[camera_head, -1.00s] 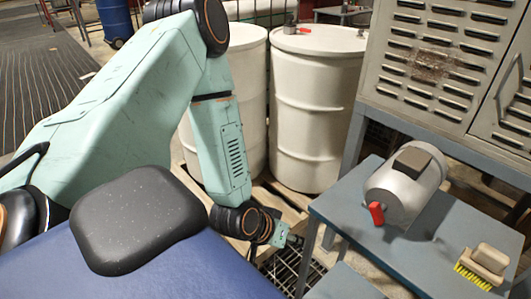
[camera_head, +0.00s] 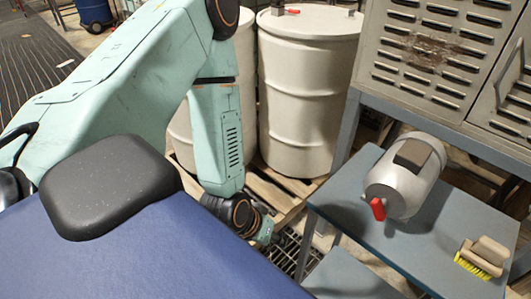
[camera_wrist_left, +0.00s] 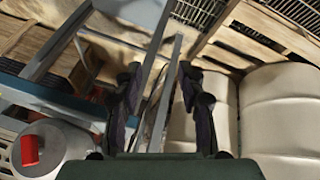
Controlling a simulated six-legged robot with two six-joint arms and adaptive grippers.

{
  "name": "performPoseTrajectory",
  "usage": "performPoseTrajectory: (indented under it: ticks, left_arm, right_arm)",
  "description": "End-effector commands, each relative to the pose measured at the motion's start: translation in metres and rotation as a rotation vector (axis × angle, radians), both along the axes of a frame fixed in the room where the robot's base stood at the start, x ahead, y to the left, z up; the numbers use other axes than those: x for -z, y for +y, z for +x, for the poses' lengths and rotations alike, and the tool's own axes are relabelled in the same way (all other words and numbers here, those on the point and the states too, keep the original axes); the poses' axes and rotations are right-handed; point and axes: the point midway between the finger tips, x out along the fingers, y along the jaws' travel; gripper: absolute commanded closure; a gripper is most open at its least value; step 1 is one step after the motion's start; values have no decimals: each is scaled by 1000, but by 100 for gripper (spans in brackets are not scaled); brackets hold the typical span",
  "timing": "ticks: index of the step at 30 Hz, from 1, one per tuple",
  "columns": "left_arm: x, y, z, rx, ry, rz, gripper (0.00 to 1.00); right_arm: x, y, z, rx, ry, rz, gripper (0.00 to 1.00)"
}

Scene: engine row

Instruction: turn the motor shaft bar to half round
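The motor (camera_head: 410,183) is a silver-grey cylinder with a dark box on top, lying on a blue-grey table. Its red shaft bar (camera_head: 378,208) stands nearly upright, slightly tilted, on the end facing me. My left gripper (camera_head: 272,238) is low, left of the table and apart from the motor; its fingers are hard to see in the head view. In the left wrist view, its dark fingers (camera_wrist_left: 160,85) are spread with nothing between them. There the motor (camera_wrist_left: 62,145) and red bar (camera_wrist_left: 29,150) are at lower left. My right gripper is not in view.
The table (camera_head: 345,205) has a yellow-bristled brush (camera_head: 484,256) at its right. White drums (camera_head: 305,95) stand on a wooden pallet (camera_head: 268,190) behind my left arm. A grey slotted cabinet (camera_head: 425,55) rises behind the motor. The tabletop around the motor is mostly clear.

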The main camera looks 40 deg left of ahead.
Motion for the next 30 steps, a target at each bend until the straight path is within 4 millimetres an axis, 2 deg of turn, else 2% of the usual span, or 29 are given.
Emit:
performPoseTrajectory:
  ticks: [23, 26, 30]
  left_arm:
    - [1, -4, -6, 3, 20, 5, 60]
    - [2, -4, -2, 31, 2, 24, 60]
    - [5, -4, 17, 156, -70, 113, 60]
  right_arm:
    - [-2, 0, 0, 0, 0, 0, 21]
    - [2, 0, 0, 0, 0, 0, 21]
    - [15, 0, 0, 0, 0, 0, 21]
